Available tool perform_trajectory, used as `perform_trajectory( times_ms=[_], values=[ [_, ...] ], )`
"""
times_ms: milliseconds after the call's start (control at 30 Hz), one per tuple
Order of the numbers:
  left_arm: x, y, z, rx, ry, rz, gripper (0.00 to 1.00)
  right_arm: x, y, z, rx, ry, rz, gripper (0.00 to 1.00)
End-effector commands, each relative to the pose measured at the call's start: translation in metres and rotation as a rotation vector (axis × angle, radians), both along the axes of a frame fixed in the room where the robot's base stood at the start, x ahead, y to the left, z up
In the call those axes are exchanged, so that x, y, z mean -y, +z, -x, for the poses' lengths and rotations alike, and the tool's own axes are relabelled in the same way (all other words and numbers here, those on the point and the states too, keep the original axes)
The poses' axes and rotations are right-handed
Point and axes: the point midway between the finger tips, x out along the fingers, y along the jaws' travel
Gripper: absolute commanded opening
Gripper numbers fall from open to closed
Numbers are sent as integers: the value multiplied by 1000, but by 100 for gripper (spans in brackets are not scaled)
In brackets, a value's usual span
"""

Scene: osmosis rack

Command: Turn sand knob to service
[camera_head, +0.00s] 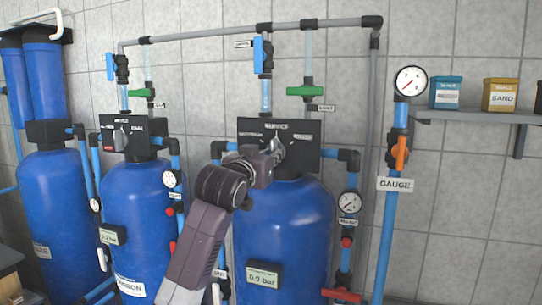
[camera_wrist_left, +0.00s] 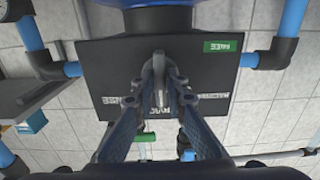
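The sand knob (camera_wrist_left: 159,92) is a grey lever on the black control panel (camera_head: 309,157) of the right-hand blue tank (camera_head: 305,210). My left gripper (camera_head: 277,147) reaches the panel's front from below and hides most of the knob in the head view. In the left wrist view, where the labels show upside down, the blue fingers (camera_wrist_left: 161,76) are close together with the knob between their tips. They look shut on it. A green label (camera_wrist_left: 222,46) sits near one panel corner. White labels line the panel's edge. The right gripper is not in view.
Another blue tank (camera_head: 150,210) with a similar panel stands at left. A gauge pipe (camera_head: 390,235) with an orange valve (camera_head: 400,152) rises at right. A green valve (camera_head: 306,91) is above the panel. A shelf (camera_head: 470,115) holds small boxes.

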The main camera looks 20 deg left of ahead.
Motion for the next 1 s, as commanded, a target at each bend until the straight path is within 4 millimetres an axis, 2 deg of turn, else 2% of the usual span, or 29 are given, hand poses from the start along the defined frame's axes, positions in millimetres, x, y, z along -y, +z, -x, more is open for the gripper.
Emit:
perform_trajectory(
  times_ms=[33,100,400,533,667,1000],
  values=[
    [0,-1,0,-1,0,0,20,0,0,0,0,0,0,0],
    [0,0,0,0,0,-1,28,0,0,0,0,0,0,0],
    [0,1,1,3,0,-1,28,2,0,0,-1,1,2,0],
    [0,2,8,5,0,-1,28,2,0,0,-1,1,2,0],
    [-1,1,24,5,-1,-1,28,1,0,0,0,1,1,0],
    [-3,2,83,5,-1,-1,28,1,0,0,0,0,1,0]
  ],
)
